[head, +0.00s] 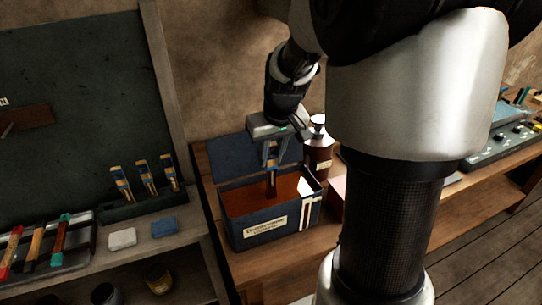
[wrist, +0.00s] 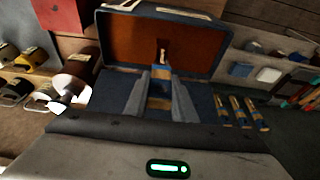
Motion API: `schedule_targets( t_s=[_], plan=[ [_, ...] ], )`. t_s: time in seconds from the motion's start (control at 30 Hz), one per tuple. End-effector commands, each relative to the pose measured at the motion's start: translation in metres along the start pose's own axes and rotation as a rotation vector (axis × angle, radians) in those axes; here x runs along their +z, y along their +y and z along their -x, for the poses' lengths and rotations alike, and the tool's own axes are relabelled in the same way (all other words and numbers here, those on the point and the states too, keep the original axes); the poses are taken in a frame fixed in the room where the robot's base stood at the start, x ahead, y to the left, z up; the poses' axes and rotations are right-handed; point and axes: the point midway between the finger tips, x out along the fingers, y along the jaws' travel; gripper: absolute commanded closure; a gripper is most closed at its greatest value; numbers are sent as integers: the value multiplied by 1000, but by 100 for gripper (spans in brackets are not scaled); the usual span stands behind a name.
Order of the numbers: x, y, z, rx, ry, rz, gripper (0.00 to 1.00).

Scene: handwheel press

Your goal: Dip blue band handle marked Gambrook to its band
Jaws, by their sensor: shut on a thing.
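My gripper (head: 271,160) is shut on a handle (head: 271,184) and holds it upright over the blue tank. The handle has tan and blue parts above and a darker lower part. It also shows between the fingers in the wrist view (wrist: 160,72). Its lower end meets the orange-brown liquid (head: 248,199) in the tank (head: 240,234); I cannot tell exactly how deep it sits. The blue part looks above the liquid. No marking on the handle is readable. The tank's label is too blurred to read, and its blue lid (head: 232,160) stands open behind.
Several similar blue-and-tan handles (head: 147,178) stand in a rack at left. A white block (head: 122,239) and a blue block (head: 164,227) lie on the shelf. A brown bottle (head: 319,155) stands behind the tank. Coloured-end handles (head: 36,246) lie at far left.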

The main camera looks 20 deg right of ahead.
Motion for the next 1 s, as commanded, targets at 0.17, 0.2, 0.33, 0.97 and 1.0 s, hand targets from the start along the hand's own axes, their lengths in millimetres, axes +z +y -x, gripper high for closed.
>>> schedule_targets(
  t_s=[0.17,0.2,0.33,0.97,1.0],
  plan=[
    [-3,0,10,0,1,0,93],
    [-4,0,11,0,1,0,93],
    [-6,0,17,0,1,0,93],
    [-10,0,32,0,0,0,93],
    [-10,0,32,0,0,0,93]
  ],
)
